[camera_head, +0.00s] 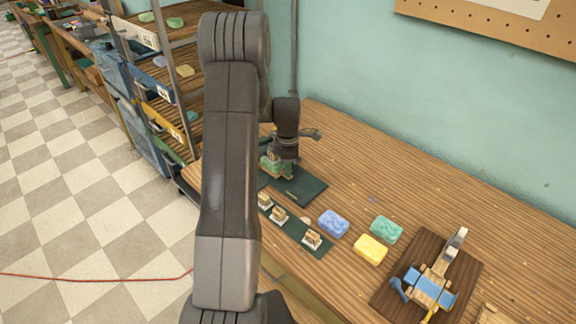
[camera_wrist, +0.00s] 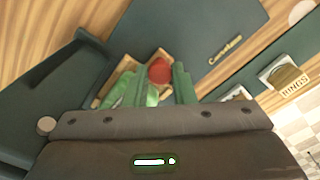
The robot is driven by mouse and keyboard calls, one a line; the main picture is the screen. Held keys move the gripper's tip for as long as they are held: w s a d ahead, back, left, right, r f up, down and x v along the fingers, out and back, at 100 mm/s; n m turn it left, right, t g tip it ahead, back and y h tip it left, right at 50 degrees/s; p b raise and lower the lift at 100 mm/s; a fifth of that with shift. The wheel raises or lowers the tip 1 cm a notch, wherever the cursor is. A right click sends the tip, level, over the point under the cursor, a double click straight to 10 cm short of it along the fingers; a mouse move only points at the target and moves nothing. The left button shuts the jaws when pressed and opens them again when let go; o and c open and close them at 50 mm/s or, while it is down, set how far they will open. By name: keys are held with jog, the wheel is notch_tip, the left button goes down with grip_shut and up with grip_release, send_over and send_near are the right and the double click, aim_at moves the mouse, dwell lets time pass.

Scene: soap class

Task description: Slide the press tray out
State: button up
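What looks like the press (camera_head: 430,283) stands on a dark wooden board at the lower right of the head view. It has a wooden body, a blue flat part and a grey lever; I cannot tell which part is its tray. My gripper (camera_head: 275,168) is far from it, low over the dark green mat (camera_head: 305,191). In the wrist view, the green fingers of my gripper (camera_wrist: 160,85) straddle a red knob (camera_wrist: 160,71) above a small wooden piece (camera_wrist: 112,80). Whether the fingers pinch it is unclear.
Blue (camera_head: 333,223), yellow (camera_head: 370,249) and green (camera_head: 386,229) soaps lie between mat and press. Small stamp-like pieces (camera_head: 311,239) stand on a dark strip (camera_head: 293,233). A shelf rack (camera_head: 150,90) stands left of the bench. The bench's back right is clear.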

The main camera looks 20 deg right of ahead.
jog(key=s+d+b, duration=0.1)
jog(key=s, duration=0.2)
jog(key=s+d+b, duration=0.1)
jog(key=s+d, duration=0.1)
jog(key=s, duration=0.2)
jog(key=s+d+b, duration=0.1)
jog(key=s, duration=0.3)
jog(key=shift+s+d, duration=0.2)
jog(key=shift+d, duration=0.15)
grip_shut()
jog(key=o, duration=0.7)
grip_release()
jog(key=shift+c, duration=0.2)
jog(key=shift+s+d, duration=0.1)
jog(key=shift+s, duration=0.05)
jog(key=shift+r, duration=0.1)
